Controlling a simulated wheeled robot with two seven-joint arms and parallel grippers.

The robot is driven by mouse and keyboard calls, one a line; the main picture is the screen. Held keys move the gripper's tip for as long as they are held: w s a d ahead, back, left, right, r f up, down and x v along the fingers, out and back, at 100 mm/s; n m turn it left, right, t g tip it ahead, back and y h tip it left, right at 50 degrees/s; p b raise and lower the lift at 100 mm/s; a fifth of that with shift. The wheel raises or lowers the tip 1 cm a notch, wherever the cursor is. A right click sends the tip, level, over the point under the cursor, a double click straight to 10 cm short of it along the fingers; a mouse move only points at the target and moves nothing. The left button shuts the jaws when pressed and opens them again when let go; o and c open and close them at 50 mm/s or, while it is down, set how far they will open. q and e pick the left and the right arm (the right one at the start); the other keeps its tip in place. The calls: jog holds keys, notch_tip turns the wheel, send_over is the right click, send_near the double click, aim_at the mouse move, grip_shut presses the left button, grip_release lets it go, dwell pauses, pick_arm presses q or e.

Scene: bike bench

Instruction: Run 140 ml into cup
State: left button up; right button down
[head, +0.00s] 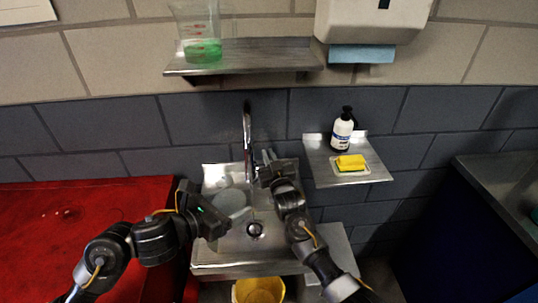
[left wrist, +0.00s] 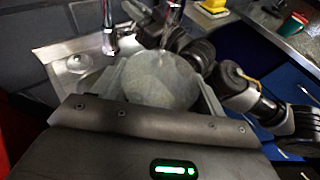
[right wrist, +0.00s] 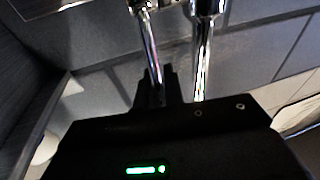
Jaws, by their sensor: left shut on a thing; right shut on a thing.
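A translucent grey cup (head: 233,203) is in the sink basin (head: 215,259), left of the drain. My left gripper (head: 215,213) is shut on it; the cup's round face fills the middle of the left wrist view (left wrist: 160,82). The chrome faucet (head: 247,130) rises behind the basin, its spout near the cup. My right gripper (head: 266,172) is shut on the faucet's lever (head: 268,155), a thin chrome rod that also shows in the right wrist view (right wrist: 151,45). I cannot tell whether water runs, and no fill level is readable.
A beaker of green liquid (head: 203,50) stands on the upper shelf (head: 255,66). A soap bottle (head: 342,130) and yellow sponge (head: 350,161) sit on the right shelf. A yellow bucket (head: 258,290) is below the sink. A red bench (head: 60,225) is left.

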jog(key=c, duration=1.5)
grip_release()
jog(key=shift+s, duration=0.1)
jog(key=v, duration=1.2)
jog(key=shift+f, duration=0.1)
pick_arm(q)
jog(key=w+d, duration=0.5)
jog(key=shift+w+d, duration=0.35)
jog(key=shift+c, duration=0.4)
jog(key=shift+a, duration=0.1)
